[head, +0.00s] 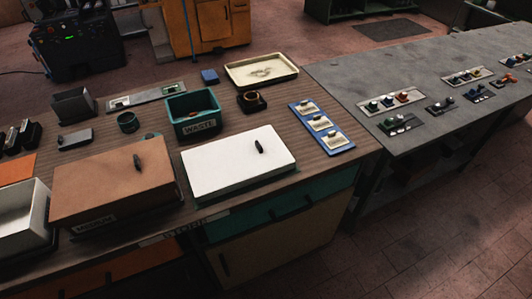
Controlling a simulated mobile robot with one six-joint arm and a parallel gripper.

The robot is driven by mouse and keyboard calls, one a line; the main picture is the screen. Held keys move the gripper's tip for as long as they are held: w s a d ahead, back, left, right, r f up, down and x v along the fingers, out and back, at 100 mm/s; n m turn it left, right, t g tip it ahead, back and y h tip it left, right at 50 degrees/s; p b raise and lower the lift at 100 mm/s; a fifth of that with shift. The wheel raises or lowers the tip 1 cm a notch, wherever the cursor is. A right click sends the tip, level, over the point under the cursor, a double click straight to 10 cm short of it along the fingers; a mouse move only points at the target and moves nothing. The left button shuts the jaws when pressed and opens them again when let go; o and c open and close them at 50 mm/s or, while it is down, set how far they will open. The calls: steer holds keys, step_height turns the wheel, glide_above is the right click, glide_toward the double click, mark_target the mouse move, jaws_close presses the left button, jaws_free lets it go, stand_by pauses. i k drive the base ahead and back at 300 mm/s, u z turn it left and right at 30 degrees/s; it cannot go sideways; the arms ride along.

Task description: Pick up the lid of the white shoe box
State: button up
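The white lid (226,163) lies flat on the wooden bench near its front edge, right of the brown box. It has a small dark upright knob (259,147) toward its right side. The white shoe box beneath it is mostly hidden, and the lid appears to sit closed over it. At the far left, an open white box (22,222) stands partly cut off by the picture edge. My gripper is not in view.
A brown box (112,182) with its own dark knob stands close left of the white lid. A green waste bin (194,114) stands behind it. A blue tray (321,128) lies to the right, and a cream tray (261,71) lies farther back. A grey table (400,68) adjoins at right.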

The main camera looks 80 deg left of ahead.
mark_target(216, 168)
steer(key=u, duration=0.05)
steer(key=i, duration=0.8)
steer(key=u, duration=4.15)
steer(key=i, duration=0.1)
steer(key=z, duration=2.25)
steer(key=k, duration=0.3)
steer(key=u, duration=2.55)
